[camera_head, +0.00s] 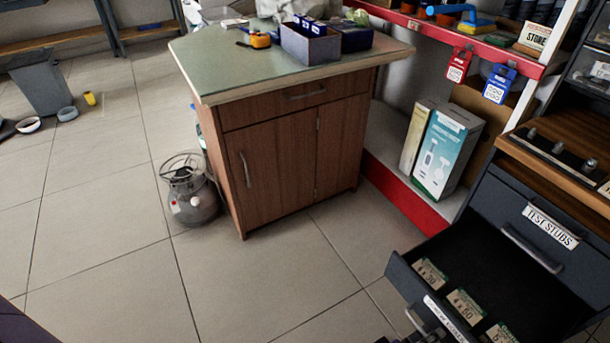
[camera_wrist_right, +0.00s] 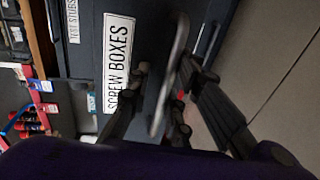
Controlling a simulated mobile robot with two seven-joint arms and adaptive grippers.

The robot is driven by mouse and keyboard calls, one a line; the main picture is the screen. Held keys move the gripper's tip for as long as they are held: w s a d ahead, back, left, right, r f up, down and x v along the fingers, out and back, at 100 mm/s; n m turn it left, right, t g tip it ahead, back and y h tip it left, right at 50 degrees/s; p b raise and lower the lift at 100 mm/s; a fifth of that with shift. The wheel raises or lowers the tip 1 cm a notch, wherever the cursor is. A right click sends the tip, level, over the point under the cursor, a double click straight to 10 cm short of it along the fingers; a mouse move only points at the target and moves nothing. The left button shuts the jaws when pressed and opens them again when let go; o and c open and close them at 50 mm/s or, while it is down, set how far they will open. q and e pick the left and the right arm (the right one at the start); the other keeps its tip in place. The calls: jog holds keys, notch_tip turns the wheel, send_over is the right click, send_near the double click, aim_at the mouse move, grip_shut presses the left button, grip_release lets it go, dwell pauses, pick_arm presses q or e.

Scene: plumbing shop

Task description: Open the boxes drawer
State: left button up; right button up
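The boxes drawer (camera_head: 408,283) is pulled out at the lower right of the head view, with several small labelled boxes (camera_head: 465,307) inside. Its front shows in the right wrist view with the label "SCREW BOXES" (camera_wrist_right: 118,60). Its grey bar handle (camera_wrist_right: 170,80) also shows there. My right gripper (camera_wrist_right: 165,72) is at the handle, one finger on each side of it. The fingers stand apart with visible gaps to the bar, so it looks open. My left gripper is not in view.
The closed "TEST STUBS" drawer (camera_head: 535,232) is above the open one. A wooden cabinet (camera_head: 270,150) stands at the centre, with a metal canister (camera_head: 190,190) beside it. A red-edged shelf (camera_head: 405,200) holds product boxes. The tiled floor in front is clear.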

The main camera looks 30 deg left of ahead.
aim_at(447, 324)
jog(key=o, duration=1.5)
jog(key=r, duration=0.8)
jog(key=shift+w+d+r, duration=0.1)
jog(key=shift+w+r, duration=0.25)
jog(key=shift+w, duration=0.05)
jog(key=shift+s+r, duration=0.2)
jog(key=shift+r, duration=0.45)
jog(key=shift+c, duration=0.3)
jog(key=shift+s, duration=0.2)
jog(key=c, duration=0.7)
jog(key=shift+f, duration=0.1)
jog(key=c, duration=0.7)
jog(key=shift+f, duration=0.15)
jog(key=shift+c, duration=0.2)
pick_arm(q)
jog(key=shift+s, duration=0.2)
